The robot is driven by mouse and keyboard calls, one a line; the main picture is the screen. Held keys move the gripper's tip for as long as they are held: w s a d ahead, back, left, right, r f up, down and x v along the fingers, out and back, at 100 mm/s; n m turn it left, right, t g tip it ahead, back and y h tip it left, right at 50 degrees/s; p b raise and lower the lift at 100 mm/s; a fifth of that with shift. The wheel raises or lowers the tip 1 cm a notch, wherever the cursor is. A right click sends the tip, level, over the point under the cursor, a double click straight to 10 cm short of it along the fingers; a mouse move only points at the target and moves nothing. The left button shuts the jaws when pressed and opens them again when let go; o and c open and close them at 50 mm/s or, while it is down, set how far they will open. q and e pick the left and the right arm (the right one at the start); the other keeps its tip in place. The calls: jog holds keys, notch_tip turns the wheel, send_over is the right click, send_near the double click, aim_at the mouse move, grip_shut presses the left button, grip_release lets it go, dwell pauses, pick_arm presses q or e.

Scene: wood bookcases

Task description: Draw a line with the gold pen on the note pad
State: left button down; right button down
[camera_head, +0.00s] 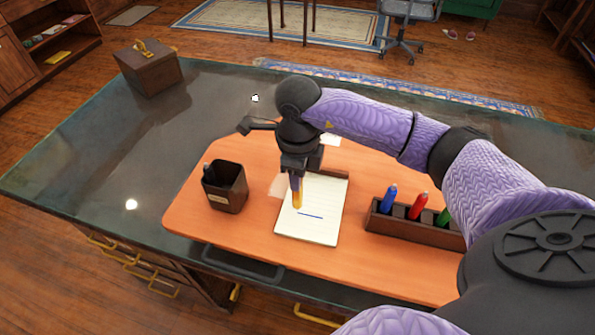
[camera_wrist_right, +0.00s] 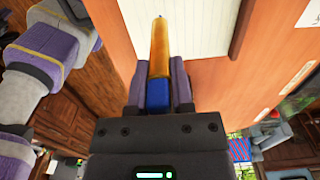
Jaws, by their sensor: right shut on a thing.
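My right gripper (camera_head: 296,182) is shut on the gold pen (camera_head: 297,199) and holds it pointing down over the note pad (camera_head: 324,233). In the right wrist view, the gold pen (camera_wrist_right: 159,48) sticks out from between the fingers of the gripper (camera_wrist_right: 158,80), with a blue part at its base. The note pad (camera_wrist_right: 200,28) lies beyond it. A short blue line (camera_head: 310,215) is on the pad's page, just below the pen's end. I cannot tell whether the tip touches the paper. My left gripper is not in view.
An orange desk mat (camera_head: 190,215) lies under the pad. A dark pen cup (camera_head: 224,187) stands left of it. A wooden holder (camera_head: 408,225) with blue, red and green pens stands right. A wooden box (camera_head: 150,72) sits at the back left of the dark tabletop.

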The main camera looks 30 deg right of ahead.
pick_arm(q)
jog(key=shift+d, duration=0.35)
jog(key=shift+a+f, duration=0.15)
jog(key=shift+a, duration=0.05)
pick_arm(e)
jog(key=shift+f, duration=0.2)
pick_arm(q)
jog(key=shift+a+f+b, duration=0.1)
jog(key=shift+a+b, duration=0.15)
jog(key=shift+b, duration=0.05)
pick_arm(e)
jog(key=shift+f, duration=0.15)
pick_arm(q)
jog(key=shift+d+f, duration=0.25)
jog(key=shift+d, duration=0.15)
pick_arm(e)
jog(key=shift+f, duration=0.25)
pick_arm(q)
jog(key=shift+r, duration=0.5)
pick_arm(e)
jog(key=shift+s+d, duration=1.55)
jog(key=shift+s, duration=0.1)
